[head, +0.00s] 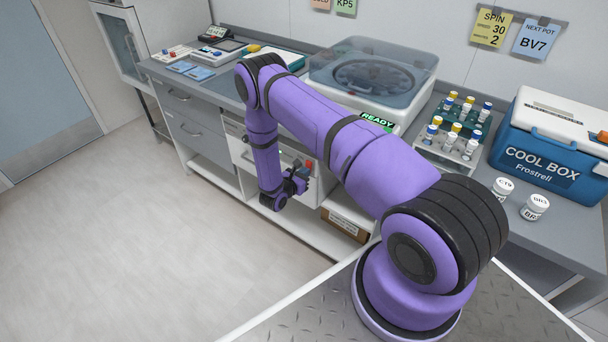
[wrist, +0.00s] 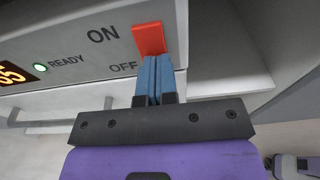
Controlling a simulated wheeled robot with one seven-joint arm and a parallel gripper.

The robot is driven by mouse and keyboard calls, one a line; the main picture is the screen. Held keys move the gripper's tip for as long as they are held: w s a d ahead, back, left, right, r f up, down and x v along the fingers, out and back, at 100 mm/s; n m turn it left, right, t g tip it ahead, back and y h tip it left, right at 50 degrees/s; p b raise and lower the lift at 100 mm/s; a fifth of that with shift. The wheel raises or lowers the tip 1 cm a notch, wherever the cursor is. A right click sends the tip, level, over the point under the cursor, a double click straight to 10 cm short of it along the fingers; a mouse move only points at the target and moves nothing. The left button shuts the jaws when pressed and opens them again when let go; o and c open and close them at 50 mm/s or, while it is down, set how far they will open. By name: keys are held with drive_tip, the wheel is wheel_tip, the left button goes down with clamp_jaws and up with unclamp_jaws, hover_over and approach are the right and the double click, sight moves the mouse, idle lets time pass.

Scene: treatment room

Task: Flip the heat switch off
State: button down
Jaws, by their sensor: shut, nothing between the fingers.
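The red heat switch (wrist: 149,39) sits on a light grey panel in the wrist view, with ON printed beside its upper part and OFF beside its lower end. I cannot tell for sure which way it is tipped. My gripper (wrist: 156,60) has its blue fingers pressed together and empty, with the tips at the lower edge of the switch. Whether they touch it is unclear. In the head view my gripper (head: 303,172) is small, at the front of the cabinet under the counter, and my arm hides part of that panel.
A green READY light (wrist: 39,67) and an orange display (wrist: 12,74) are left of the switch. On the counter are a centrifuge (head: 372,72), a tube rack (head: 452,140), a blue cool box (head: 545,150) and two white pots (head: 534,208). The floor at left is clear.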

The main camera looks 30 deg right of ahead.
drive_tip(key=h, duration=0.1)
drive_tip(key=d+t+h, duration=0.1)
drive_tip(key=shift+w+d+f+h, duration=0.15)
drive_tip(key=shift+w+f+h, duration=0.1)
drive_tip(key=shift+h, duration=0.15)
drive_tip(key=v, duration=1.5)
drive_tip(key=shift+f, duration=0.1)
